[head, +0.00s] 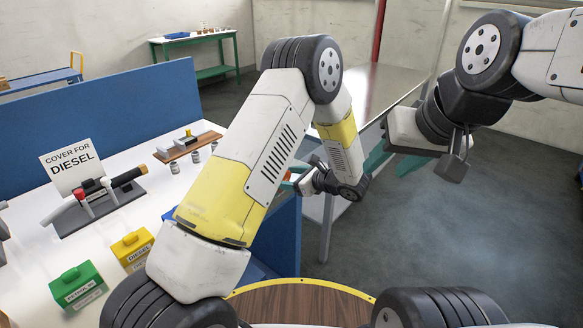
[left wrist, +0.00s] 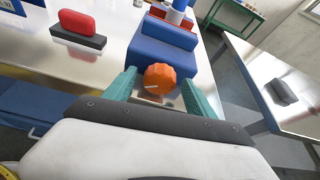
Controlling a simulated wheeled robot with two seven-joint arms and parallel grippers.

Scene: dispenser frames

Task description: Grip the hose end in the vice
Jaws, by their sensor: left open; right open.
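In the left wrist view a blue blocky body (left wrist: 160,48), which looks like the vice, stands on the bench. An orange knob (left wrist: 160,78) with a white mark is at its near side. My left gripper (left wrist: 160,77) is open, with one teal finger on each side of the knob; I cannot tell if they touch it. A blue and white cylinder (left wrist: 178,14) rises at the top of the vice; I cannot tell if it is the hose end. In the head view my left arm hides the vice. My right gripper (head: 392,164) is open and empty, right of the bench.
A stand (head: 110,207) with red and black-ended parts, a DIESEL sign (head: 70,167), a yellow box (head: 132,246) and a green box (head: 78,287) are on the white bench. A red block (left wrist: 78,22) is left of the vice. A metal table (head: 375,90) stands beyond.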

